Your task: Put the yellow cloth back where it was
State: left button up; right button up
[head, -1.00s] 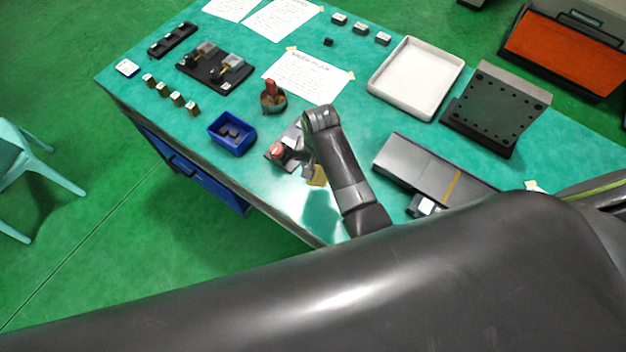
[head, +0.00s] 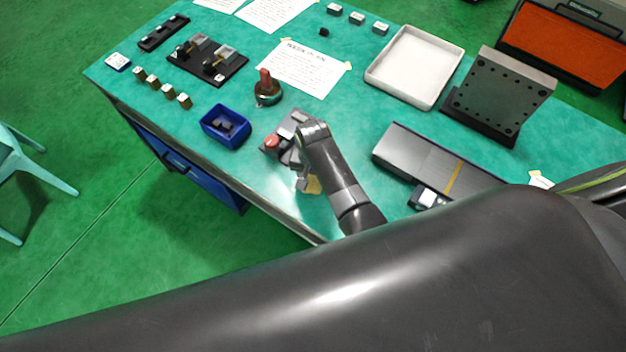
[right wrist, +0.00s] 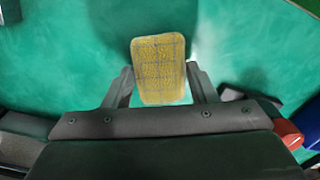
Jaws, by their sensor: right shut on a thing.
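The yellow cloth (right wrist: 158,68) is a small rounded rectangle with a grid pattern. It stands between the two fingers of my right gripper (right wrist: 161,80) in the right wrist view, and the fingers are shut on it. In the head view the cloth (head: 313,186) shows as a small yellow patch at my right gripper (head: 304,184), over the near part of the green table (head: 270,205). I cannot tell whether it touches the table top. My left gripper is not in view.
A grey device with a red button (head: 271,142) stands just behind the gripper. A blue bin (head: 226,127) is to its left, and a grey block with a yellow stripe (head: 415,158) to its right. The table's near edge is close; bare table lies left of the cloth.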

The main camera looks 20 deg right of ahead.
jog(key=shift+f, duration=0.55)
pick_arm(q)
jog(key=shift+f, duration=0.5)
pick_arm(e)
jog(key=shift+r, duration=0.15)
jog(key=o, duration=1)
jog(key=shift+o, duration=0.2)
